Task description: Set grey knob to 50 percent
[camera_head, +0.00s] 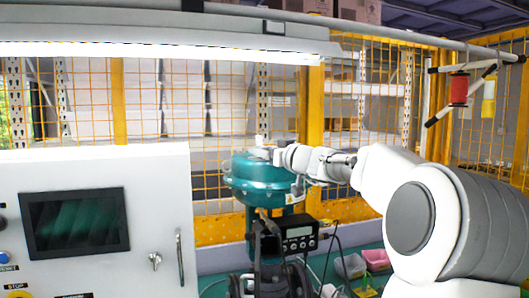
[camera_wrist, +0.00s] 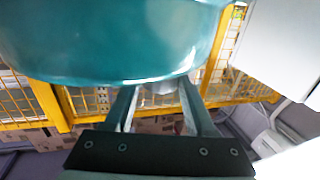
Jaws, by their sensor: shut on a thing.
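A large teal rounded valve body (camera_head: 255,178) stands in the middle of the head view, and its smooth side fills the top of the wrist view (camera_wrist: 110,40). My gripper (camera_head: 268,153) reaches in from the right at the top of this body. In the wrist view my gripper's two dark fingers (camera_wrist: 159,92) are shut on a small grey piece, seemingly the grey knob (camera_wrist: 158,87), at the edge of the teal body. The teal body and the fingers hide most of the knob, so its setting cannot be read.
A black positioner box (camera_head: 298,238) with a small display sits below the teal body, with cables beside it. A white control cabinet (camera_head: 95,215) stands at left. Yellow mesh fencing (camera_head: 225,110) runs behind. Pink and pale bins (camera_head: 376,259) are on the floor at right.

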